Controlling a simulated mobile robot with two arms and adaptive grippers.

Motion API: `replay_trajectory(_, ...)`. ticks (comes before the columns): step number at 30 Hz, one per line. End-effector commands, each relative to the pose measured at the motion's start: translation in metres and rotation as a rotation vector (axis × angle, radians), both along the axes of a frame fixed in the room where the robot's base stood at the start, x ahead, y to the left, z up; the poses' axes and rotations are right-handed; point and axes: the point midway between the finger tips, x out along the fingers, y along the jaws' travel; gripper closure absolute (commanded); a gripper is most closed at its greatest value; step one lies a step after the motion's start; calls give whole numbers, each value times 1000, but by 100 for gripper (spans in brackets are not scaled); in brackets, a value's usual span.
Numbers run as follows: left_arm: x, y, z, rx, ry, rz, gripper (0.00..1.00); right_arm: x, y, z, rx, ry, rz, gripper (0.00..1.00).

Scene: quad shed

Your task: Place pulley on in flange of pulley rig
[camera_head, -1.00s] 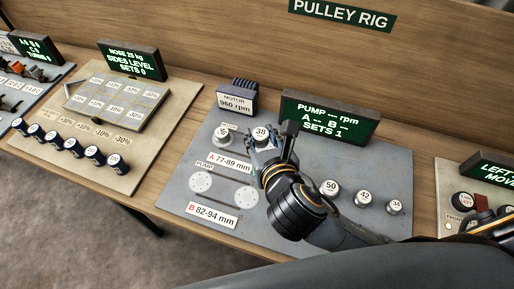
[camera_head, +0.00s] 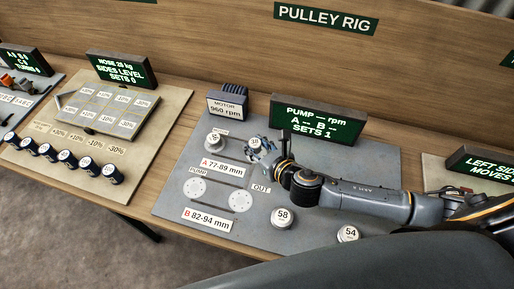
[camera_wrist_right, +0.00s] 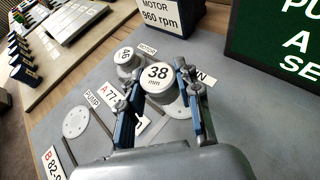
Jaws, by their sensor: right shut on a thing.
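The pulley marked 38 mm (camera_head: 254,143) is a small pale disc, held by my right gripper (camera_head: 264,150) over the upper right part of the pulley rig board (camera_head: 165,205). In the right wrist view the pulley (camera_wrist_right: 158,75) is between the two fingers (camera_wrist_right: 158,98). A pale round flange (camera_wrist_right: 178,108) shows partly below it, beside a label ending in N (camera_wrist_right: 206,79). I cannot tell whether the pulley touches the flange. Another numbered pulley (camera_head: 216,139) sits at the motor position to the left. My left gripper is not in view.
Two bare flanges, the left one by the PUMP label (camera_head: 195,189) and one by OUT (camera_head: 240,201), lie in front. Pulleys 58 (camera_head: 283,217) and 54 (camera_head: 348,233) stand near the board's front. The motor box (camera_head: 228,103) and PUMP screen (camera_head: 318,121) stand behind.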

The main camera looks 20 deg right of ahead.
Motion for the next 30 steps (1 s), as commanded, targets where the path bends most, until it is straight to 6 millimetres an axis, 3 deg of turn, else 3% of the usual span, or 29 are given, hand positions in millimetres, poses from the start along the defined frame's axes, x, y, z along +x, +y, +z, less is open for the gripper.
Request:
replay_trajectory(10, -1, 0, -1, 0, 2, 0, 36, 23, -11, -32, 1, -1, 0, 100)
replay_trajectory(15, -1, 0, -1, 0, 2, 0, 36, 22, -11, -56, 1, 0, 0, 100)
replay_trajectory(28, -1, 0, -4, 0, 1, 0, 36, 22, -11, -63, 0, -2, 0, 100)
replay_trajectory(29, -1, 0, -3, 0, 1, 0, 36, 21, -11, -62, 0, -2, 0, 60)
replay_trajectory(30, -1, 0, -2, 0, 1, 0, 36, 21, -11, -62, 0, -2, 0, 52)
